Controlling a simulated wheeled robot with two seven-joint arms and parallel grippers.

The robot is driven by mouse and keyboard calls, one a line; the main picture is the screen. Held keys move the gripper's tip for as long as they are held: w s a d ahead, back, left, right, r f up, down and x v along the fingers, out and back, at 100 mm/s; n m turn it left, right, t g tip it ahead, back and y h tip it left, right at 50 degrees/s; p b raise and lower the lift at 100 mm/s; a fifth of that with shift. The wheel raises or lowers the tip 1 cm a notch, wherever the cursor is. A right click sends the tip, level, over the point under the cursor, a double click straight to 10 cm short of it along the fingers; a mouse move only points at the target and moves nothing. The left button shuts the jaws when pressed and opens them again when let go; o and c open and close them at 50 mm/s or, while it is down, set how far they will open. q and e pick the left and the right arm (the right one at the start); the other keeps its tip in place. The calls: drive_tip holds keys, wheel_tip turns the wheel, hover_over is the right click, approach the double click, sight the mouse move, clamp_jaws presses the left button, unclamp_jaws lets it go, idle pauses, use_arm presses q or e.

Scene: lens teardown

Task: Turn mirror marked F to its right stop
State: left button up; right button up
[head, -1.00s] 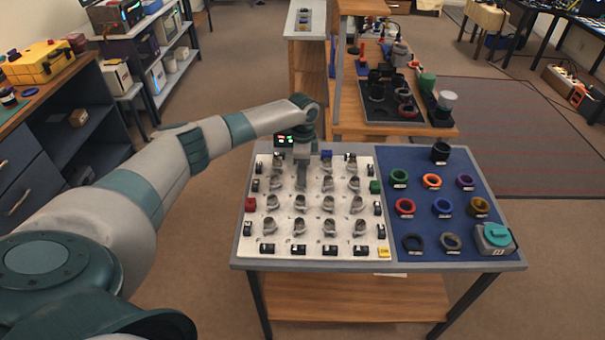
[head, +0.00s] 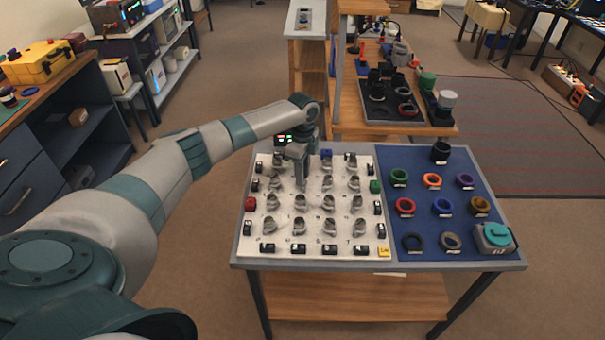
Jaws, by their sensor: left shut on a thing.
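The white board (head: 312,240) on the table holds rows of small grey mirrors on mounts. My left gripper (head: 302,187) points down onto the board and is shut on a mirror in the second row from the back, second from the left. The fingers largely hide that mirror, and its letter is too small to read. Neighbouring mirrors stand close on both sides, such as one to the left (head: 275,183) and one to the right (head: 327,184). My right gripper is not in view.
A blue mat (head: 423,226) with coloured rings and a teal-topped device (head: 493,237) lies to the right.

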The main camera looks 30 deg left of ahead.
use_arm(q)
drive_tip(key=m, duration=0.6)
drive_tip(key=shift+b, duration=0.3)
drive_tip(key=m+b, duration=0.1)
drive_tip(key=m, duration=0.6)
drive_tip(key=shift+s+a, duration=0.1)
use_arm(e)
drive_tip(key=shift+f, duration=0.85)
use_arm(q)
drive_tip(key=o, duration=1.1)
drive_tip(key=shift+c, duration=0.2)
drive_tip(key=shift+r, duration=0.15)
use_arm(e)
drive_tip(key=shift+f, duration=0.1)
use_arm(q)
wheel_tip(320, 180, up, 17)
drive_tip(key=b, duration=0.4)
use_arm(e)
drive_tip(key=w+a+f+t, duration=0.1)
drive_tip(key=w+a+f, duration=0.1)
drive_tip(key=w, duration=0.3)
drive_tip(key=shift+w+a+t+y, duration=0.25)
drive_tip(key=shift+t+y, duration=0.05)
